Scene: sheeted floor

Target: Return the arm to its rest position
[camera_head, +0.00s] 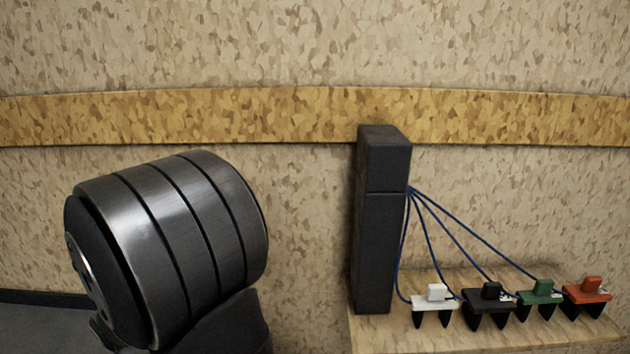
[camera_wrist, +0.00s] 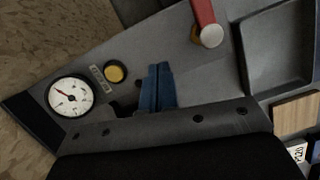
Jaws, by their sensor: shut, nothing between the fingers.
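My gripper (camera_wrist: 159,68) shows in the wrist view, where two blue fingers reach up from its dark grey body at the bottom edge. The fingers are pressed together with nothing between them. They are in front of a grey panel (camera_wrist: 135,50); I cannot tell how far above it they are. In the head view a dark, banded joint of my own arm (camera_head: 175,245) fills the lower left. The gripper itself is not seen there.
The panel carries a dial gauge (camera_wrist: 70,96), a yellow button (camera_wrist: 115,72) and a red lever (camera_wrist: 203,14), with a recessed tray (camera_wrist: 280,55) at right. A dark post (camera_head: 375,240) runs blue cables to several coloured plugs, including a green one (camera_head: 540,290), on a wooden board.

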